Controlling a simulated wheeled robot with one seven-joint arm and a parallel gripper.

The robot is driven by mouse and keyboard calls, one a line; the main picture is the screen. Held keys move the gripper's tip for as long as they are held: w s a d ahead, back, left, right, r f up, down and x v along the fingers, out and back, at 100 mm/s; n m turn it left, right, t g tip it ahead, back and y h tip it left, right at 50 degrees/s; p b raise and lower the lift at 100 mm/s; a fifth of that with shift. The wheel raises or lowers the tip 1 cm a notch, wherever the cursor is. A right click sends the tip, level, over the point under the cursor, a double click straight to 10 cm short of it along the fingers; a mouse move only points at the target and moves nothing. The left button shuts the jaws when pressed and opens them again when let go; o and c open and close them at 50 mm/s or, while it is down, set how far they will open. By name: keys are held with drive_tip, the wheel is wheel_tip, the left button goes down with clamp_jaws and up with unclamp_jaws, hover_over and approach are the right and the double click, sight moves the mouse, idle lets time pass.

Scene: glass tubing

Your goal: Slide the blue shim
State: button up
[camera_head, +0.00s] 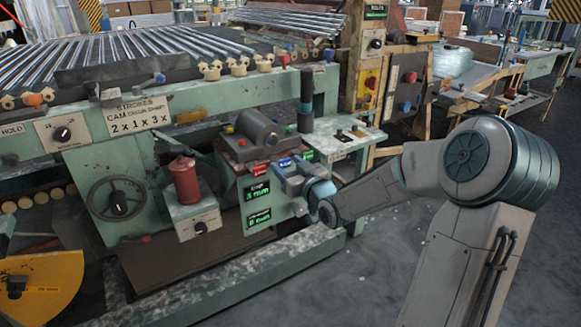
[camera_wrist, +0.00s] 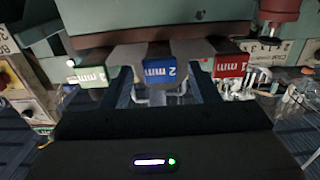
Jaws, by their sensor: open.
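The blue shim (camera_wrist: 160,71), labelled 2 mm, faces the wrist camera near the middle of that view. It sits between a green shim (camera_wrist: 87,77) on the left and a red shim (camera_wrist: 230,66), labelled 1 mm, on the right. My gripper (camera_wrist: 163,86) is open, with one finger on each side of the blue shim's front in the picture. I cannot tell whether the fingers touch it. In the head view my gripper (camera_head: 298,182) is at the machine's shim station, and the small blue tab (camera_head: 285,163) shows just behind it.
Green displays (camera_head: 258,191) below the shims read 3 mm and 0 mm. A grey cylinder (camera_head: 258,127) sits above the shims. A red cylinder (camera_head: 184,180) and a black handwheel (camera_head: 118,198) are to the left. Open floor (camera_head: 370,265) lies in front of the machine.

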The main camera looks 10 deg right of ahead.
drive_tip(key=shift+s, duration=0.1)
drive_tip(key=p+v, duration=0.1)
drive_tip(key=v, duration=1.2)
drive_tip(key=shift+s+d+p, duration=0.2)
drive_tip(key=shift+s+p, duration=0.05)
drive_tip(key=shift+p, duration=0.15)
drive_tip(key=shift+r, duration=0.1)
